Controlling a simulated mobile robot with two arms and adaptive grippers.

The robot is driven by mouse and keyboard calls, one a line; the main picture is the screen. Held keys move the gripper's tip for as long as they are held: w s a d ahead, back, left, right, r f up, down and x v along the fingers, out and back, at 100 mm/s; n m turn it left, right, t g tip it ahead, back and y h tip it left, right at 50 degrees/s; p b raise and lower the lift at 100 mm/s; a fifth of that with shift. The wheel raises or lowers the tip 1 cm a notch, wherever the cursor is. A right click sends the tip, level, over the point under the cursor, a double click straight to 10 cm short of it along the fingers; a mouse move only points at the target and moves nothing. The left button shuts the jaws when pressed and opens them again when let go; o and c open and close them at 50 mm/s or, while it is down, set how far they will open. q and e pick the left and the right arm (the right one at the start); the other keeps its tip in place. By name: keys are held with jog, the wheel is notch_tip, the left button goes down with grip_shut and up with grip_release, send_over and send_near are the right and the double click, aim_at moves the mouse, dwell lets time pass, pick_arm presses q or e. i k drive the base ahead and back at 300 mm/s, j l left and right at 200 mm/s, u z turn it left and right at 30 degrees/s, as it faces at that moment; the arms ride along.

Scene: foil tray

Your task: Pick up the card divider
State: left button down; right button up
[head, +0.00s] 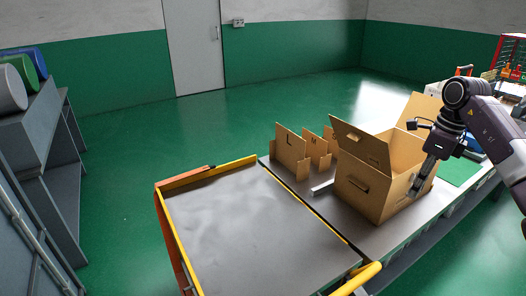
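Cardboard dividers stand upright on the table, left of an open cardboard box. The nearest divider (288,150) is marked with a letter that looks like L. Another divider (314,147) stands just behind it to the right. My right gripper (416,188) points down at the right side of the cardboard box (366,196), well away from the dividers. Its fingertips are small and dark against the box, so I cannot tell whether they are open or touch it. My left gripper is out of view.
The box's flaps stand open. A small light strip (321,187) lies between the dividers and the box. A grey-topped cart (245,230) with a yellow and orange rim adjoins the table; its top is bare. A green mat (458,171) lies on the right.

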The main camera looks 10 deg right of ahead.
aim_at(288, 149)
jog(key=i+j, duration=0.25)
jog(key=j, duration=0.2)
jog(key=i+j, duration=0.3)
jog(key=j, duration=0.15)
jog(key=i+j, duration=0.25)
jog(key=j, duration=0.2)
jog(key=i+j+z, duration=0.2)
jog(key=i, duration=0.3)
jog(key=i+j+z, duration=0.2)
jog(key=i, duration=0.25)
jog(key=i+j+z, duration=0.2)
jog(key=i, duration=0.25)
jog(key=j, duration=0.15)
